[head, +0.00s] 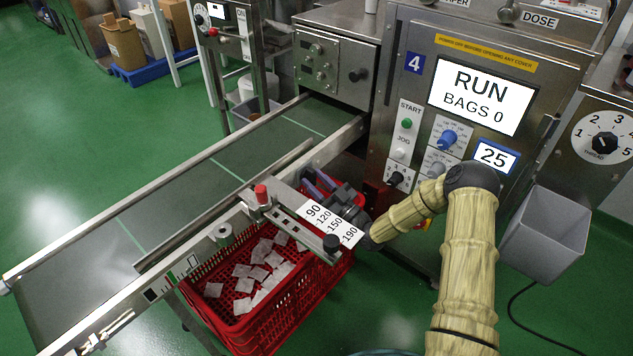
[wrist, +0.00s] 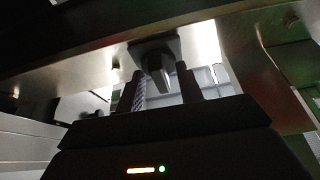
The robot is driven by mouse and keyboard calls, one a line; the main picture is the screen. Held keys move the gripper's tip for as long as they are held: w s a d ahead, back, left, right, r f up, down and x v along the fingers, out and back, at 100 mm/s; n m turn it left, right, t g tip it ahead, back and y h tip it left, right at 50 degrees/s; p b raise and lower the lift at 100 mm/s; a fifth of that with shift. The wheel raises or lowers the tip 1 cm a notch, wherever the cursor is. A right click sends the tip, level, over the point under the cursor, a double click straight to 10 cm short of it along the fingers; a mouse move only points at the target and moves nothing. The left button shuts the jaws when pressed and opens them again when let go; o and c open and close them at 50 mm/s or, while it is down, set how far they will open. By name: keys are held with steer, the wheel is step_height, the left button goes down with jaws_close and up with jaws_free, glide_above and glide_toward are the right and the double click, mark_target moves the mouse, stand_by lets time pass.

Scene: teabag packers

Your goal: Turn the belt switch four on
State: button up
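In the wrist view a dark knob (wrist: 160,70) on a square plate sits under a metal edge, straight ahead of my gripper (wrist: 162,92). The two fingers are apart, one on each side of the knob, and its pointed handle shows between them. I cannot tell whether they touch it. No label on this knob is readable, nor is its on or off position. In the head view my gripper (head: 325,188) is low beside the belt frame, partly hidden by the white scale plate (head: 331,224). The machine marked 4 (head: 415,63) stands behind it.
The conveyor belt (head: 215,175) runs along the left of my gripper. A red crate (head: 290,306) of teabags is below it. The front panel has a green start button (head: 407,123), a blue dial (head: 448,139) and a black selector (head: 396,178). The screen (head: 481,96) reads RUN, BAGS 0.

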steer(key=p+v, duration=0.2)
steer(key=v, duration=1.5)
steer(key=shift+s, duration=0.2)
steer(key=shift+d+f, duration=0.1)
steer(key=shift+f, duration=0.05)
